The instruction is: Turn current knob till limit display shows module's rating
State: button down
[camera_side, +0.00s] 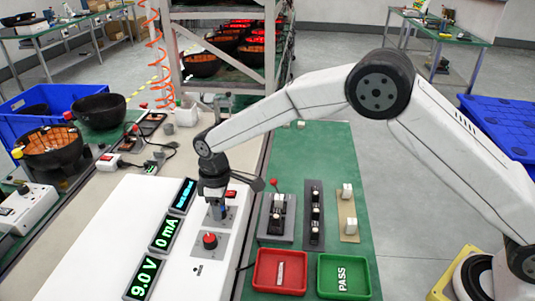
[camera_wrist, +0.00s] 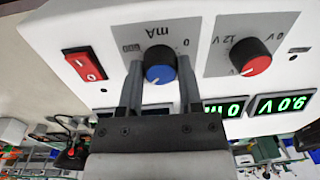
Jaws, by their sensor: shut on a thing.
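The blue current knob (camera_wrist: 160,66) sits on the white power supply (camera_side: 119,221), on a grey plate marked mA. My gripper (camera_wrist: 161,84) has one finger on each side of the knob and is shut on it. In the side view my gripper (camera_side: 217,208) reaches down to the supply and mostly hides the knob. The voltage display (camera_side: 145,279) reads 9.0 V and the current display (camera_side: 168,230) reads 0 mA. A third display (camera_side: 184,195) shows small blue text that I cannot read. I cannot make out a module's rating.
The red voltage knob (camera_wrist: 251,58) and a red rocker switch (camera_wrist: 85,64) flank the blue knob. On the green mat right of the supply stand a lever fixture (camera_side: 278,215) and small module holders (camera_side: 315,215). A red tray (camera_side: 280,271) and a green PASS tray (camera_side: 343,277) lie in front.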

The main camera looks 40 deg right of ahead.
jog(key=n, duration=0.5)
dwell(0.4)
jog(key=shift+r, duration=0.1)
jog(key=shift+c, duration=1.3)
grip_release()
jog(key=shift+w+r, duration=0.2)
jog(key=shift+r, duration=3.7)
